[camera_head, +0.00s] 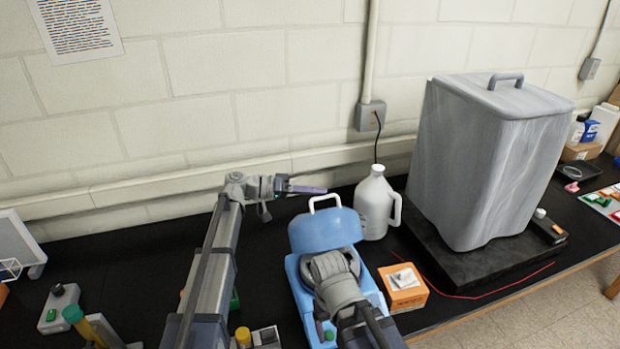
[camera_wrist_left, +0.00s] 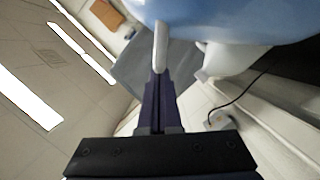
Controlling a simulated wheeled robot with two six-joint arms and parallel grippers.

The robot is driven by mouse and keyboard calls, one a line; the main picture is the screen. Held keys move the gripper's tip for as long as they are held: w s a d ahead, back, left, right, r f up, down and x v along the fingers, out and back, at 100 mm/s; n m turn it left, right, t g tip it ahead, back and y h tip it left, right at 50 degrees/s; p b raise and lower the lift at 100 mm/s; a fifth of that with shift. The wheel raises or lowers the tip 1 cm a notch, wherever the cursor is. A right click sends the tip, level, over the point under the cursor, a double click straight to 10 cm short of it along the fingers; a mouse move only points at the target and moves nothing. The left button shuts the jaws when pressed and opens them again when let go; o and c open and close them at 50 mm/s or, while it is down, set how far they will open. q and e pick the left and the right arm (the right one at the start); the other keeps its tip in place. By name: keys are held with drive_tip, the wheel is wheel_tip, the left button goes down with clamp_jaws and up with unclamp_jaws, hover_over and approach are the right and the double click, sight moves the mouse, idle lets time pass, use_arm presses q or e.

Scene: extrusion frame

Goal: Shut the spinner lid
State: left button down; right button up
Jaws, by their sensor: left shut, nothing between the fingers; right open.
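The blue spinner (camera_head: 301,281) stands on the black bench, with a green button at its front. Its domed blue lid (camera_head: 322,232) is tilted up at the back, with a dark gap below its front edge. A white handle (camera_head: 325,198) tops the lid. My left gripper (camera_head: 322,190) is shut and empty, just left of the handle. In the left wrist view the fingertips (camera_wrist_left: 158,75) appear close to the lid (camera_wrist_left: 225,20); contact is unclear. My right wrist reaches over the spinner's front; the fingers of my right gripper (camera_head: 325,262) are largely hidden.
A white jug (camera_head: 375,205) stands close behind the lid at right. An orange box (camera_head: 403,290) sits right of the spinner. A large grey covered bin (camera_head: 490,160) stands further right on a black base. A wall outlet (camera_head: 371,115) is behind. Small items lie at the front left.

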sight(335, 245)
use_arm(q)
drive_tip(key=s+m, duration=0.1)
drive_tip(key=s, duration=0.1)
drive_tip(key=s+d+f+m, duration=0.1)
drive_tip(key=s, duration=0.2)
drive_tip(key=s+d+f+m+t+y+b, duration=0.1)
drive_tip(key=s, duration=0.1)
drive_tip(key=shift+s+d+f, duration=0.15)
drive_tip(key=shift+s, duration=0.25)
drive_tip(key=s+f+b, duration=0.1)
drive_tip(key=s+d+f+m+b, duration=0.1)
drive_tip(key=s, duration=0.1)
drive_tip(key=s+f+m+t+b, duration=0.1)
drive_tip(key=s, duration=0.1)
drive_tip(key=shift+d+f, duration=0.35)
drive_tip(key=shift+d, duration=0.05)
drive_tip(key=shift+s+d+f+b, duration=0.25)
drive_tip(key=shift+s+f+b, duration=0.4)
drive_tip(key=shift+b, duration=0.1)
use_arm(e)
drive_tip(key=shift+f, duration=2.7)
use_arm(q)
drive_tip(key=shift+y, duration=0.3)
